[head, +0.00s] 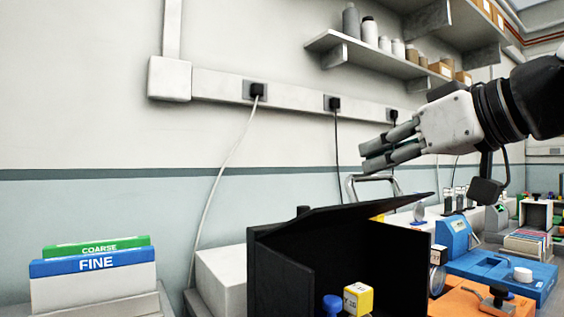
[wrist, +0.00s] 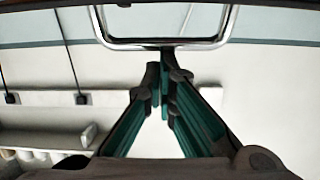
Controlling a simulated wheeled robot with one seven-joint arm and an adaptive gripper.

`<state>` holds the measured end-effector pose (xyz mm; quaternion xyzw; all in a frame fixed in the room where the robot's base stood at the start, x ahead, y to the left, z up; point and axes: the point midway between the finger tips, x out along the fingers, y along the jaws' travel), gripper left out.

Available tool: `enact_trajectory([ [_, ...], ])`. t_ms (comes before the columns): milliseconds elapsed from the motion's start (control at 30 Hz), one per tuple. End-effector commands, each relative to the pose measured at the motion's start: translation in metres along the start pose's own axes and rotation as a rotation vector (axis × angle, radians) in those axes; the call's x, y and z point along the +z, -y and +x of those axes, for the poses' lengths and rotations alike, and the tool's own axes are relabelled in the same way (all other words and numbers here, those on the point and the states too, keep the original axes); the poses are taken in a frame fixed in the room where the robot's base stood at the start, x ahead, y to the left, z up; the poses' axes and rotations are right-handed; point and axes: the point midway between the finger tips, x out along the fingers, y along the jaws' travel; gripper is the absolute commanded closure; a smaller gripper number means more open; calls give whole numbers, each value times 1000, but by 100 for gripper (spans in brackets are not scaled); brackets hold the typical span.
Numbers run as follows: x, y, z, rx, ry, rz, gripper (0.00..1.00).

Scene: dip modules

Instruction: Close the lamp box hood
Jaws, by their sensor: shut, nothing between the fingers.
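The black lamp box (head: 274,278) stands at the lower middle of the head view, its front open. Its black hood (head: 350,212) is raised and slants up to the right above the box. A bent metal handle (head: 372,178) shows just behind and above the hood; how it is attached is hidden. My gripper (head: 368,158) is shut and empty, pointing left just above the handle. In the wrist view my fingertips (wrist: 164,75) are together, and the metal handle (wrist: 165,44) crosses close beyond them. I cannot tell if they touch it.
A yellow cube (head: 357,299) and a blue knobbed object (head: 332,304) are at the box opening. A blue device (head: 500,268) and an orange block (head: 470,303) stand to the right. COARSE and FINE boxes (head: 92,285) stand left. A shelf (head: 375,58) hangs above.

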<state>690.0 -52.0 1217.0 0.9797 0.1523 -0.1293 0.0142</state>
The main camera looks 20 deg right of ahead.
Motion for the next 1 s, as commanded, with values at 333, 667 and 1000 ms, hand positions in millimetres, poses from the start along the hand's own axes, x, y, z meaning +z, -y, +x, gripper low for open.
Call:
enact_trajectory([
  [333,28,-1,-12,0,-26,-1,100],
  [667,52,-1,-20,0,-24,-1,100],
  [1000,67,-1,-23,-1,-20,-1,100],
])
